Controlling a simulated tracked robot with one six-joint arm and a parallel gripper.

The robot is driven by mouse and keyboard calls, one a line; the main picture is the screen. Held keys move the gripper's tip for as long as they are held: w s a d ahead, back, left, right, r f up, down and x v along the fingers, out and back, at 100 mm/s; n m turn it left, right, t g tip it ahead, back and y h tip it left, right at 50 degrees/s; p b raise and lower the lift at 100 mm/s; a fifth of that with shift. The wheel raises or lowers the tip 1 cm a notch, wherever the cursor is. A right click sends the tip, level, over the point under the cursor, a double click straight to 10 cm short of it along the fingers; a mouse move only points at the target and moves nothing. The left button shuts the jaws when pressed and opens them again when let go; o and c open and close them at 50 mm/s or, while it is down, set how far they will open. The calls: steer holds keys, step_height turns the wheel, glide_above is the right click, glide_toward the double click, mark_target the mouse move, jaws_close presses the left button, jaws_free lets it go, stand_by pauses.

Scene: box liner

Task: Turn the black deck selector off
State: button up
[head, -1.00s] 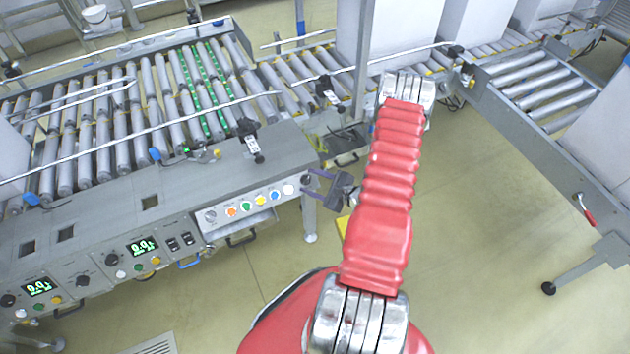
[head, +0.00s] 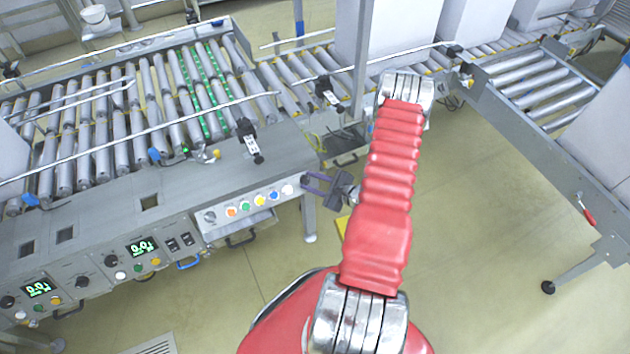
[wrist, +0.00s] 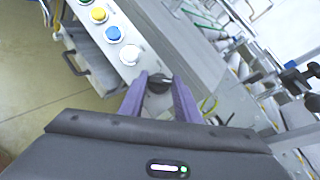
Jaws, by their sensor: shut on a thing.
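The black deck selector (wrist: 158,84) is a dark round knob at the right end of the row of buttons on the grey console. In the wrist view it sits between the purple fingertips of my gripper (wrist: 160,82), which is shut on it. In the head view my gripper (head: 315,183) reaches the console's right end from the right, with its fingers at the knob (head: 304,181). The fingers partly cover the knob, and its pointer direction cannot be made out.
A white button (head: 287,190) is beside the selector, with blue, yellow, green and orange buttons further left. A handle (wrist: 75,62) projects below the panel. The roller conveyor (head: 150,100) lies behind the console. Open floor (head: 480,230) lies to the right.

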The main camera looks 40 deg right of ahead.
steer(key=shift+d+r+n, duration=0.15)
steer(key=shift+n, duration=0.45)
steer(key=n+g+y, duration=0.1)
steer(key=n, duration=0.1)
steer(key=n+g+y, duration=0.1)
steer(key=n, duration=0.1)
steer(key=shift+w+r+n, duration=0.1)
steer(key=shift+r+n, duration=0.05)
steer(key=shift+n, duration=0.25)
steer(key=n+g, duration=0.2)
steer(key=n, duration=0.1)
steer(key=shift+y, duration=0.4)
steer(key=shift+g, duration=0.3)
steer(key=shift+n, duration=0.3)
steer(key=o, duration=1)
steer(key=shift+o, duration=0.2)
steer(key=shift+w, duration=0.1)
